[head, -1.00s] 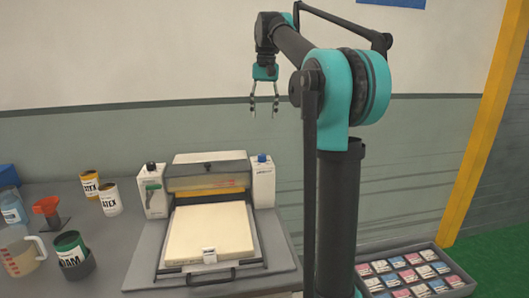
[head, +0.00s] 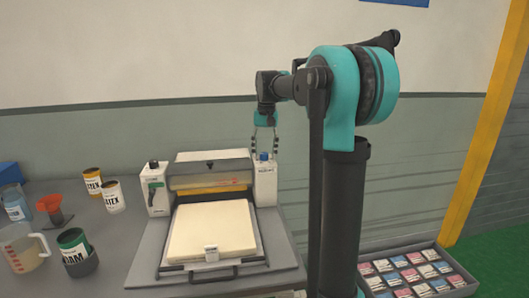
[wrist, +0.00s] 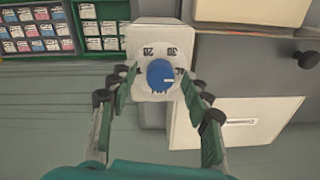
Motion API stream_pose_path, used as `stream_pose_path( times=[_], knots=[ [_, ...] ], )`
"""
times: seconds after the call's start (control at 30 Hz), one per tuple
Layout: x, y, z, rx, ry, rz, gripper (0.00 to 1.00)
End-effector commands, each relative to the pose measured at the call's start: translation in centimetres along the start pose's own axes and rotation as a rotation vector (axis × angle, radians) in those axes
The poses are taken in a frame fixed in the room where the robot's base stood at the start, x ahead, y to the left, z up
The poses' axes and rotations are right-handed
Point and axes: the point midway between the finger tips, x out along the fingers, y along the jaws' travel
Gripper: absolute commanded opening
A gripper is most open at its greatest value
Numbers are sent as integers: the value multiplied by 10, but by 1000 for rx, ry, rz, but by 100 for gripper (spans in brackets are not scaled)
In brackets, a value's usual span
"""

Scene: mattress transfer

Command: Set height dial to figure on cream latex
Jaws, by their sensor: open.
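The height dial is a blue knob (wrist: 160,75) on top of the white right-hand post (head: 264,183) of the press machine. In the wrist view, figures that look like 20 and 30 show upside down beside the knob. My gripper (wrist: 155,84) is open, with one finger on each side of the knob and no clear contact. In the head view my gripper (head: 265,150) points down over that post. A cream slab (head: 212,230) lies on the machine's tray, with a small white tag (head: 211,253) at its front edge; the tag's writing is too small to read.
A tray of small cards (head: 438,262) lies at right.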

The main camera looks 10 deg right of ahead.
Motion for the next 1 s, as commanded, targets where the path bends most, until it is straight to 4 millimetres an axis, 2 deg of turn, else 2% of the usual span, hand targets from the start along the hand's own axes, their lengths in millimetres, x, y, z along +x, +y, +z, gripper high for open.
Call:
stream_pose_path(
  times=[0.27, 0.37, 0.6, 0.7, 1.0],
  knots=[
    [2, 0, 0, 0, 0, 0, 49],
    [2, 0, 0, 0, 0, 0, 39],
    [2, 0, 0, 0, 0, 0, 9],
    [2, 0, 0, 0, 0, 0, 0],
    [2, 0, 0, -42, -2, 0, 0]
  ],
)
